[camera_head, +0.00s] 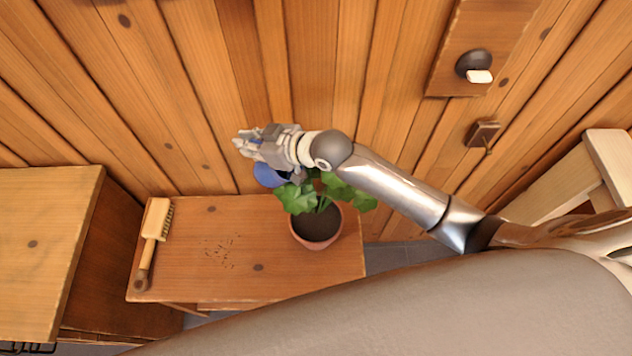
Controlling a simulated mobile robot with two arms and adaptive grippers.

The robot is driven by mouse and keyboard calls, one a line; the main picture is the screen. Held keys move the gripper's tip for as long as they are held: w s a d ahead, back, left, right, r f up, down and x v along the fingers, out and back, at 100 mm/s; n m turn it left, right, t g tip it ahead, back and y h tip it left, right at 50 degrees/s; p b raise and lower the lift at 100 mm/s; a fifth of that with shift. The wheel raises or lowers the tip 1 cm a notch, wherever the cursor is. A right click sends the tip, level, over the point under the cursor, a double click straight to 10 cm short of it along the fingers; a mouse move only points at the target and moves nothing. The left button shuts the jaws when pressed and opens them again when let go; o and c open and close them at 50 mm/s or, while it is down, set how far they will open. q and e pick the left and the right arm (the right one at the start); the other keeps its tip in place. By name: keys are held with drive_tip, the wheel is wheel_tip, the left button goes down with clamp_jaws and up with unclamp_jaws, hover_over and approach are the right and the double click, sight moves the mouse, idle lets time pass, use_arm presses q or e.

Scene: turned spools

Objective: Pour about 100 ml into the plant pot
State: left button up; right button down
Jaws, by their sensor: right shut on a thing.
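The plant pot (317,242) is terracotta, with dark soil and a green leafy plant (300,198). It stands upright at the right end of a small wooden bench. My right gripper (250,143) is shut on a blue vessel (268,175), just beyond and to the left of the pot. Most of the vessel is hidden by the gripper, and the leaves are close to it. I cannot tell how far it is tilted, and no liquid shows. My left gripper is not in view.
The wooden bench (190,270) also bears a brush (154,235) at its left end and scattered dark crumbs (222,250). A taller wooden cabinet (45,240) stands at the left. A plank wall (200,90) closes the back. The bench middle is otherwise clear.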

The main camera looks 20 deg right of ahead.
drive_tip(key=w+a+f+g+h+p, duration=0.2)
drive_tip(key=w+a+f+g+h, duration=0.2)
drive_tip(key=f, duration=0.5)
drive_tip(key=shift+w+g+h+p, duration=0.15)
drive_tip(key=shift+g+h+p, duration=0.25)
drive_tip(key=shift+g+h, duration=0.35)
